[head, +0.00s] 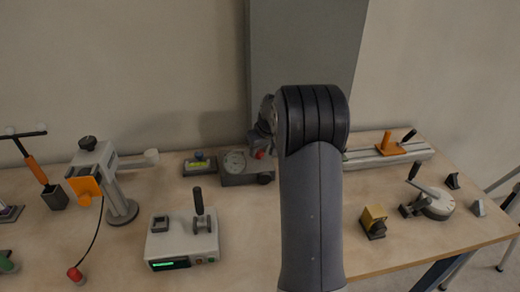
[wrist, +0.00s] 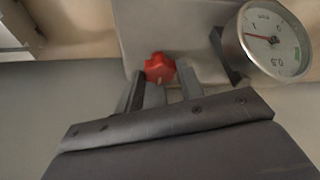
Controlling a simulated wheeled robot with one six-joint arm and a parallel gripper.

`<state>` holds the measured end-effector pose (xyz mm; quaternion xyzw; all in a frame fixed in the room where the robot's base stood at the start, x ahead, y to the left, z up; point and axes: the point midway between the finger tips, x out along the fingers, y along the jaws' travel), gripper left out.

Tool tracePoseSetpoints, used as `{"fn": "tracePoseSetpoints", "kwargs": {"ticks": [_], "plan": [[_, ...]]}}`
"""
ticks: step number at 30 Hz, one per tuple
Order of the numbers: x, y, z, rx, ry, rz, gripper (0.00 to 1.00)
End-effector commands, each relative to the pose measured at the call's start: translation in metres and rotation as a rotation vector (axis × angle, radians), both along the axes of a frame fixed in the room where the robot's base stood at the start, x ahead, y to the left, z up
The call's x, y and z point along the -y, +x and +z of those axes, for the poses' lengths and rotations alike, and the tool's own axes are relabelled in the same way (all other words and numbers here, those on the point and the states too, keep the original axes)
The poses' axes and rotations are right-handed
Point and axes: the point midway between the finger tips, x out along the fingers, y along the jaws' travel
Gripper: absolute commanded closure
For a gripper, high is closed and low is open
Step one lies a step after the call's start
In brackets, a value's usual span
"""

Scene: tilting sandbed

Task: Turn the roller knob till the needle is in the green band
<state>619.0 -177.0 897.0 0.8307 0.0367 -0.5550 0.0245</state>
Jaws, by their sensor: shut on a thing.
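A red star-shaped knob (wrist: 159,67), which I take as the roller knob, sits on a grey unit (wrist: 190,40). My gripper (wrist: 160,76) has a finger on each side of the knob and is shut on it. A round dial gauge (wrist: 275,42) is to the right of the knob. Its red needle points left in the wrist view, away from the green band (wrist: 297,54) at the dial's right edge. In the head view the red knob (head: 260,155) shows small beside the dial (head: 235,161), and my arm covers what lies to its right.
A small grey box with a yellow-green face (head: 199,163) stands left of the gauge unit. A white box with a black lever (head: 182,240) stands in front. A clamp stand (head: 110,180) is further left.

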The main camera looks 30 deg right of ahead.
Motion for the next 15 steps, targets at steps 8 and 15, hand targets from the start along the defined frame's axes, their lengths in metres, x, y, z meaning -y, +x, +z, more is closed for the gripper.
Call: {"fn": "tracePoseSetpoints", "kwargs": {"ticks": [8, 15], "plan": [[-0.0019, -0.0002, 0.0008, -0.001, -0.002, -0.142, 0.87], [-0.0042, 0.0003, 0.0003, -0.001, -0.003, -0.354, 0.87]]}}
